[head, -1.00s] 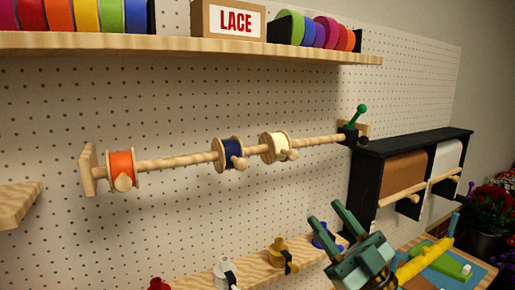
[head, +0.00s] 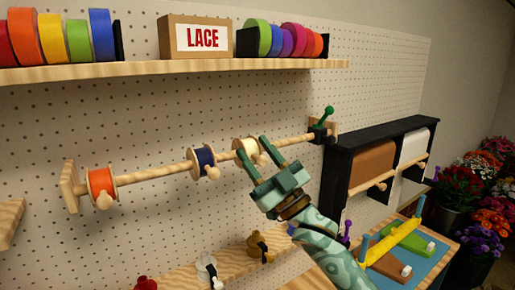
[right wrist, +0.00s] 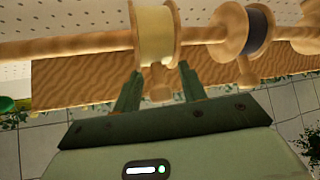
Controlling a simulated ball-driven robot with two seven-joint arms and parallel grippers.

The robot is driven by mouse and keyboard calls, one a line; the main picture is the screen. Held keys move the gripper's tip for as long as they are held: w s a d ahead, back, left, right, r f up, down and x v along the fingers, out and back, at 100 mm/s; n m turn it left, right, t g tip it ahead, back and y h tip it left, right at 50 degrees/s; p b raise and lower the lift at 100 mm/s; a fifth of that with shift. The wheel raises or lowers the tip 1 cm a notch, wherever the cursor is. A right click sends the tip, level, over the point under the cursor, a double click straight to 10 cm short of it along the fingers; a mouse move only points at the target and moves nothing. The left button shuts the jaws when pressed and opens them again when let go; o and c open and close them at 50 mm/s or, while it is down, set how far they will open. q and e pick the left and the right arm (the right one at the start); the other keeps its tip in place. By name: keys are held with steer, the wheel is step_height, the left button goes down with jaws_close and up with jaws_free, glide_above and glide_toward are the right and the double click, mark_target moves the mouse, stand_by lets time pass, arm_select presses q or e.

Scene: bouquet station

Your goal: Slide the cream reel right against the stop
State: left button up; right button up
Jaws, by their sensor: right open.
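The cream reel (head: 247,144) hangs on the wooden rod (head: 150,179), right of the navy reel (head: 204,158) and apart from it. The black stop (head: 320,131) with a green lever (head: 326,114) is at the rod's right end, with bare rod between it and the cream reel. My right gripper (head: 252,146) is open in front of the cream reel and partly hides it. In the right wrist view, the cream reel (right wrist: 155,35) is just beyond the two fingertips (right wrist: 160,71), and its wooden peg shows between them. Contact cannot be told. My left gripper is not in view.
An orange reel (head: 102,184) sits near the rod's left end. A shelf (head: 190,68) with ribbons and a LACE box runs above. A black paper-roll rack (head: 335,175) stands right of the stop.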

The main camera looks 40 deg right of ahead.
steer(key=shift+c, duration=0.6)
jaws_close()
steer(key=s+d+b, duration=0.1)
steer(key=d+b, duration=0.1)
steer(key=d, duration=1.1)
steer(key=shift+s+d, duration=0.3)
steer(key=shift+d, duration=0.05)
steer(key=shift+o, duration=0.6)
jaws_free()
steer(key=b+v, duration=0.5)
steer(key=v, duration=1.1)
